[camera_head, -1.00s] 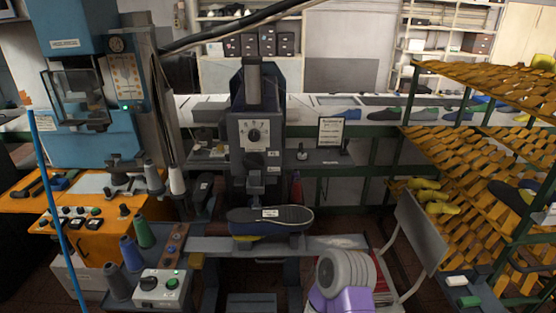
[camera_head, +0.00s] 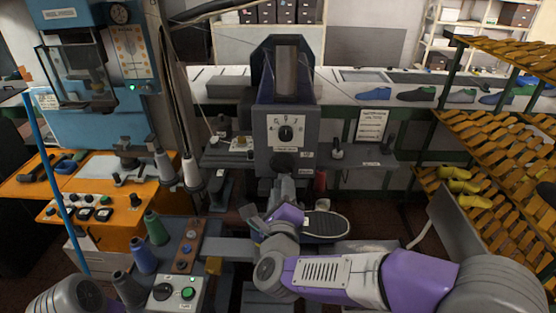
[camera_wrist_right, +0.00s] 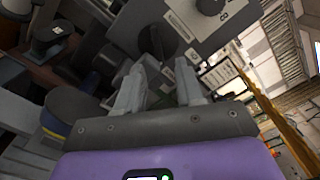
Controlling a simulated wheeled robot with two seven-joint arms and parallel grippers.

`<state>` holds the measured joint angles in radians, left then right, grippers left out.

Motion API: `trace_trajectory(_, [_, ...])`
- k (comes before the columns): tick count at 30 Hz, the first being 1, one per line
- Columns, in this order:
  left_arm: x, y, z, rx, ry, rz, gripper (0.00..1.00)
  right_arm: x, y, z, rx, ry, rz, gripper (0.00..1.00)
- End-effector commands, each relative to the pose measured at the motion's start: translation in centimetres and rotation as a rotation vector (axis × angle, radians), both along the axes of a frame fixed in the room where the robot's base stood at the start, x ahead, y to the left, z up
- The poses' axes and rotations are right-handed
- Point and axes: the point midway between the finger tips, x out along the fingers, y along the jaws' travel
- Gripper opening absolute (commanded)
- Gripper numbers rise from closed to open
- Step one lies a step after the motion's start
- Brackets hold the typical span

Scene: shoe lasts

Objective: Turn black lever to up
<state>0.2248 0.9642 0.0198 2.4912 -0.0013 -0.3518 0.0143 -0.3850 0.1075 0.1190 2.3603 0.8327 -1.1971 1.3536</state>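A dark rounded lever-like part (camera_head: 283,162) sits low on the front of the grey machine (camera_head: 262,120), under its dial. I cannot tell clearly which way it points. It also shows in the right wrist view (camera_wrist_right: 157,40), beyond the fingertips. The black dial knob (camera_head: 285,133) is on the panel above and shows at the top of the wrist view (camera_wrist_right: 210,6). My right gripper (camera_head: 283,190) is just below the dark part, pointing up at it. Its two fingers (camera_wrist_right: 160,80) are apart with nothing clearly held between them. My left gripper is not in view.
A dark-soled shoe (camera_head: 327,224) lies just right of my right gripper. A control box (camera_head: 175,293) with green button and thread cones (camera_head: 142,255) stand at lower left. A yellow rack (camera_head: 490,150) stands at right. A sign (camera_head: 372,127) stands on the bench behind.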

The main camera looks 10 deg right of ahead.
Motion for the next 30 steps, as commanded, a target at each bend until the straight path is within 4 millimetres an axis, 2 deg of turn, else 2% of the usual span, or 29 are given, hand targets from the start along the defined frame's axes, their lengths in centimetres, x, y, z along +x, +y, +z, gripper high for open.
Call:
trace_trajectory(4, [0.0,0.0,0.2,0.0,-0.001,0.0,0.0,1.2,-0.4,-0.1,0.004,0.002,-0.004,0.37])
trace_trajectory(12, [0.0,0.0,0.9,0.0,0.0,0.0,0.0,5.3,-1.6,-0.1,0.001,0.003,-0.003,0.37])
trace_trajectory(16, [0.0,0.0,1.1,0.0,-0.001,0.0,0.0,6.6,-2.0,-0.1,0.0,0.004,-0.002,0.37])
trace_trajectory(27, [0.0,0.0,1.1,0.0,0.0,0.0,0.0,7.3,-2.1,-0.2,-0.001,0.003,0.0,0.37])
trace_trajectory(30, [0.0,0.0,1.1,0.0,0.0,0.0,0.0,7.3,-2.1,-0.2,-0.001,0.003,0.0,0.22])
